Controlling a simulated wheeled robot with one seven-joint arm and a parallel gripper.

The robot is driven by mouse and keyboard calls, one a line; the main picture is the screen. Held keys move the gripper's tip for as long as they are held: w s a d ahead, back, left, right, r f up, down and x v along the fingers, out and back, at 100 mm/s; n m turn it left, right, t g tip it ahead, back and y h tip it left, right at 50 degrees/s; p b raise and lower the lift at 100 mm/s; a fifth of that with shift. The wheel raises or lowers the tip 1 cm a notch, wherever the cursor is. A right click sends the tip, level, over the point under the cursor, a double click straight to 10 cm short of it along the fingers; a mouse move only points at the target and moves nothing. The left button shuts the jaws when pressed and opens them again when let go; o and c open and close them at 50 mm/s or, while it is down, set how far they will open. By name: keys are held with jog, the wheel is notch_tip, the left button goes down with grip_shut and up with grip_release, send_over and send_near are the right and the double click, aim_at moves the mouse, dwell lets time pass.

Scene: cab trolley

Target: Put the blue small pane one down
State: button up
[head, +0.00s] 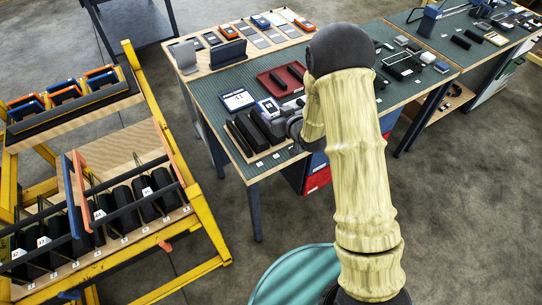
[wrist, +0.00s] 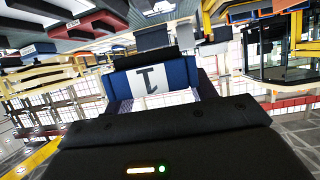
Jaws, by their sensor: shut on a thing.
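The blue small pane (head: 268,106), with a white label, is held at my gripper (head: 282,119) over the green-topped table (head: 213,86). In the head view the gripper is close above or beside several dark slotted blocks (head: 246,133). I cannot tell whether the pane touches anything below. My arm hides part of the table behind it.
A blue-edged panel with a white face (head: 237,99) lies left of the gripper. A red tray (head: 264,80) with dark bars is behind it. Numbered labels line the table's front edge. A yellow trolley (head: 200,205) with dark racks and panels stands at left. Open floor lies between.

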jog(key=shift+w+a+r, duration=0.15)
jog(key=shift+a+r, duration=0.25)
jog(key=shift+a, duration=0.1)
jog(key=shift+f+p, duration=0.5)
jog(key=shift+f, duration=2.45)
jog(key=shift+f+p, duration=0.5)
jog(key=shift+f, duration=1.55)
jog(key=shift+f, duration=0.1)
jog(key=shift+f+b, duration=0.3)
jog(key=shift+b, duration=0.15)
